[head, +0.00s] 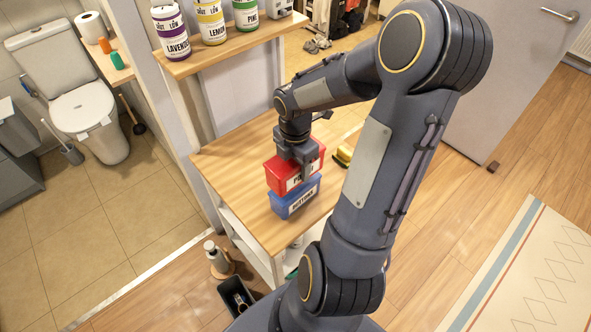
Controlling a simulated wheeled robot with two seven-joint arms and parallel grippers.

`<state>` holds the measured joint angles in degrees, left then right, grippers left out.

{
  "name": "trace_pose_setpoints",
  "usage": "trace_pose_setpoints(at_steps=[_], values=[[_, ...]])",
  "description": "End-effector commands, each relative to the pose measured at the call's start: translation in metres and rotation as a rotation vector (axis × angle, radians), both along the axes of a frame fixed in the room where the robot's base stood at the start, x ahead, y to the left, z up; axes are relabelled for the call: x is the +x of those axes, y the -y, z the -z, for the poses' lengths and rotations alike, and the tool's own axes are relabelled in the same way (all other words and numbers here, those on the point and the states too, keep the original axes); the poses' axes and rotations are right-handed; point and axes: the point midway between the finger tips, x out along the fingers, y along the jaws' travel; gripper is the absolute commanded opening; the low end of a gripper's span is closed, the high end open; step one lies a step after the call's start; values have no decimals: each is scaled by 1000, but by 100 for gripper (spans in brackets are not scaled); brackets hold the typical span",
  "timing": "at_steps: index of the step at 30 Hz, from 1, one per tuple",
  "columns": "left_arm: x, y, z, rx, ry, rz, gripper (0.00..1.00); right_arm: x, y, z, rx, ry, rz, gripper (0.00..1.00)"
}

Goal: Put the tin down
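A red tin (275,171) with a white label, mostly covered by my gripper, is directly above a blue tin (283,208) labelled BUTTONS. The blue tin stands on the wooden worktop (232,160). My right gripper (302,170) points down over the red tin, with a finger against its labelled front, and appears shut on it. The far finger is hidden. The red tin looks level and lined up with the blue one; I cannot tell whether it rests on it or hangs just above. My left gripper is out of view.
A yellow and black item (343,157) lies right of the tins. A shelf (225,44) above holds several labelled bottles, including LAVENDER (170,32). The worktop's left part is clear.

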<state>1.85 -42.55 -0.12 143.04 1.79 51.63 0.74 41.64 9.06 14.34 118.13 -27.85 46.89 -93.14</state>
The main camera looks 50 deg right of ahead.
Motion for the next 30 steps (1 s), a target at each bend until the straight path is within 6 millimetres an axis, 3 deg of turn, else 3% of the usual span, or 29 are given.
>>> trace_pose_setpoints(at_steps=[6,18,19,23,24,30], values=[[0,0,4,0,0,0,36,1,2,30,1,-3,-2,32],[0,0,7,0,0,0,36,1,2,37,0,0,0,32],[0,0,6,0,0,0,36,1,2,37,0,0,0,58],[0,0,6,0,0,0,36,1,2,36,0,0,0,75],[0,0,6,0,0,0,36,1,2,36,0,0,0,79],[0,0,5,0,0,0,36,1,2,36,0,0,0,79]])
